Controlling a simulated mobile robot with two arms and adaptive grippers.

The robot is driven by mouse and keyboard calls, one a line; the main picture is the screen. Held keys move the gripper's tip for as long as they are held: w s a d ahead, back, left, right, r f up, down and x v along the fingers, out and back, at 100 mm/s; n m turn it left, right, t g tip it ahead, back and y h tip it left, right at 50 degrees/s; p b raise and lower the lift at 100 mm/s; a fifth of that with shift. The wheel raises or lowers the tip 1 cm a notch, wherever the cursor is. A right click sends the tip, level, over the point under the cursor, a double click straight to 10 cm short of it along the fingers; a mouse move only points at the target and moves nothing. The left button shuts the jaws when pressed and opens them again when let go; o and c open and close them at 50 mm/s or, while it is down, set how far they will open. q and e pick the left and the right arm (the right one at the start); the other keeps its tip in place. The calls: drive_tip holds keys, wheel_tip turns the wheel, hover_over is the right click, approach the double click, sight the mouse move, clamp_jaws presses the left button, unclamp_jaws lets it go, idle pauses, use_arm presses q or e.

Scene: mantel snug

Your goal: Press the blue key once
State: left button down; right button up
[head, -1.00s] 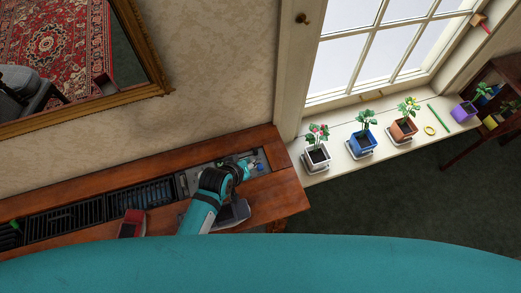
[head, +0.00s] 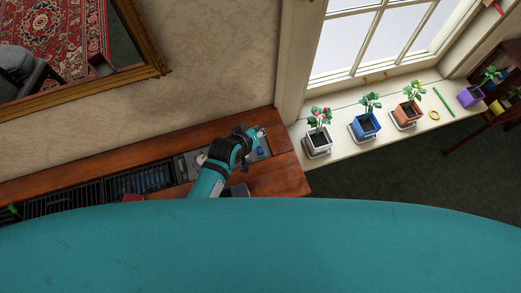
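The blue key (head: 261,152) is a small blue piece on a grey panel (head: 266,143) set into the right end of the wooden mantel. In the head view my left gripper (head: 260,133) is over the far edge of this panel, a little above the blue key in the picture. Its fingertips are small, and I cannot tell whether they are apart or together. I see no contact between the fingers and the key. The gripper and wrist hide part of the panel to the left. My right gripper is not in view.
Dark slotted trays (head: 75,201) run along the mantel to the left, with a red item (head: 133,197) in front. A gold-framed mirror (head: 85,92) hangs behind. Potted plants (head: 366,127) stand on the windowsill at right. The mantel's right end is bare wood.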

use_arm(q)
drive_tip(key=b, duration=0.5)
hover_over(259, 149)
wheel_tip(259, 149, down, 5)
drive_tip(key=shift+a+f, duration=0.1)
drive_tip(key=shift+f, duration=0.1)
drive_tip(key=shift+f+b, duration=0.45)
drive_tip(key=shift+f, duration=0.55)
drive_tip(key=shift+f, duration=0.1)
drive_tip(key=shift+f, duration=0.25)
idle(0.3)
